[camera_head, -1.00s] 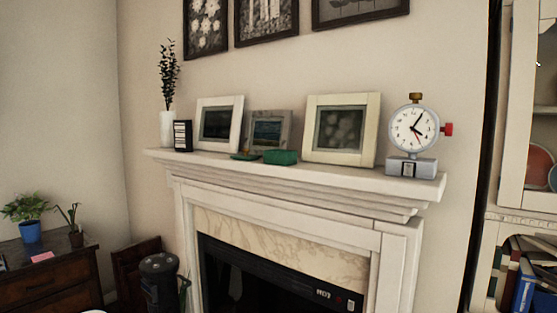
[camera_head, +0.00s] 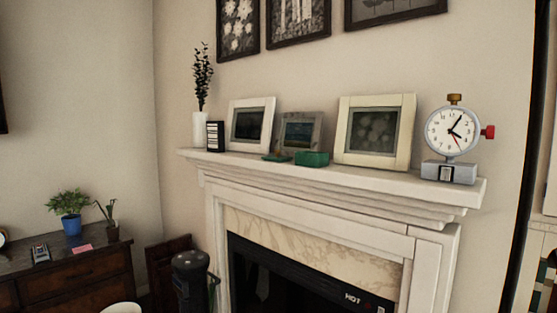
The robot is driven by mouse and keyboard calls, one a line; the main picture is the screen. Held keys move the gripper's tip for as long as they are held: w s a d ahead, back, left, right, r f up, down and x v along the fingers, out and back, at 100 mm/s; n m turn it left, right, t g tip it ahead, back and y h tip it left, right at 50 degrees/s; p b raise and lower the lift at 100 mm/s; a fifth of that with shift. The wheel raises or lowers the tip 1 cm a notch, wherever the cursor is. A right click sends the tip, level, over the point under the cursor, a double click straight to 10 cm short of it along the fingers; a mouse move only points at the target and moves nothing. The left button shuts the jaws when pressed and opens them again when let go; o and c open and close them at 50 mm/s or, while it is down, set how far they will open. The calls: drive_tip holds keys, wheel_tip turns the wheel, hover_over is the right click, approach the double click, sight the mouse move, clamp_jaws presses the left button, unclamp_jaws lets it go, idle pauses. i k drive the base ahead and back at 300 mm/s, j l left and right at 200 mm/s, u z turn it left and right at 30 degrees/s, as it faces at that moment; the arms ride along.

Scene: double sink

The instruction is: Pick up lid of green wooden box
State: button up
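A small green box (camera_head: 312,159) sits on the white mantel shelf, in front of the gap between the grey and the cream picture frames. A thin, flat green piece (camera_head: 278,157) lies on the shelf just left of it. It may be the lid, but it is too small to tell. I cannot make out whether the box itself is covered. My gripper is not in view.
The mantel (camera_head: 350,178) also holds a white vase (camera_head: 199,130), a black-and-white block (camera_head: 215,136), several picture frames and a clock (camera_head: 452,133). A dark canister (camera_head: 190,282) stands below its left end. A dresser (camera_head: 75,275) is at the left.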

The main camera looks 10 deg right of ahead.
sight(276, 158)
drive_tip(key=i+j, duration=0.2)
drive_tip(key=i, duration=0.25)
drive_tip(key=i+j, duration=0.25)
drive_tip(key=i, duration=0.25)
drive_tip(key=i+j, duration=0.2)
drive_tip(key=i, duration=0.25)
